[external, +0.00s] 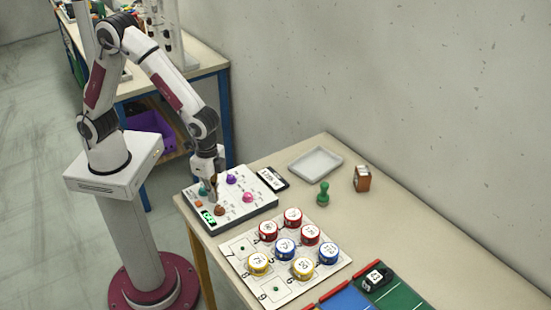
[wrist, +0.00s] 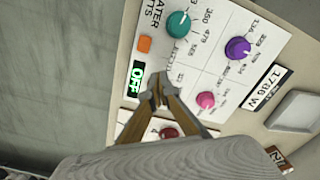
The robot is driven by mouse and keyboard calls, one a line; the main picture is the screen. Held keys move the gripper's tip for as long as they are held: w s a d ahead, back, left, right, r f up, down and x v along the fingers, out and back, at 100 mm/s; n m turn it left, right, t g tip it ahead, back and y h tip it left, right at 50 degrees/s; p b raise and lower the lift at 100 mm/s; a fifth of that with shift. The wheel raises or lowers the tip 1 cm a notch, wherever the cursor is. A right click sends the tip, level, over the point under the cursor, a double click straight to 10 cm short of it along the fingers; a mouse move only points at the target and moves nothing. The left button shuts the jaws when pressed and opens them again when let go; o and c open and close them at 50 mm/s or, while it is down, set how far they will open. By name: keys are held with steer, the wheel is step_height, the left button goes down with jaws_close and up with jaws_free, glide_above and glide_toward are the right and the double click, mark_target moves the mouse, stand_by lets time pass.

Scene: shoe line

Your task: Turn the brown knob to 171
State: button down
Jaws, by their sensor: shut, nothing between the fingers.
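The brown knob (external: 219,210) sits at the front of the white control panel (external: 262,205). My gripper (external: 213,198) points down over the panel, close to the brown knob. In the wrist view my fingertips (wrist: 157,92) meet with nothing between them. I cannot tell whether they touch the panel. A green display (wrist: 136,79) reads OFF.
The panel also holds a teal knob (wrist: 178,24), a purple knob (wrist: 238,48), a pink knob (wrist: 206,100) and an orange button (wrist: 144,44). A board (external: 240,262) with several coloured round tins lies in front. A grey tray (external: 316,178) and a green stamp-like piece (external: 323,195) stand behind.

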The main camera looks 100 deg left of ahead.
steer(key=shift+f, duration=0.8)
steer(key=shift+w+d+r, duration=0.1)
steer(key=shift+d, duration=0.05)
stand_by(0.5)
steer(key=shift+s+d, duration=0.25)
steer(key=shift+d, duration=0.55)
steer(key=shift+s, duration=0.45)
stand_by(0.5)
steer(key=shift+r, duration=0.1)
step_height(320, 180, up, 6)
steer(key=shift+f, duration=0.15)
stand_by(0.6)
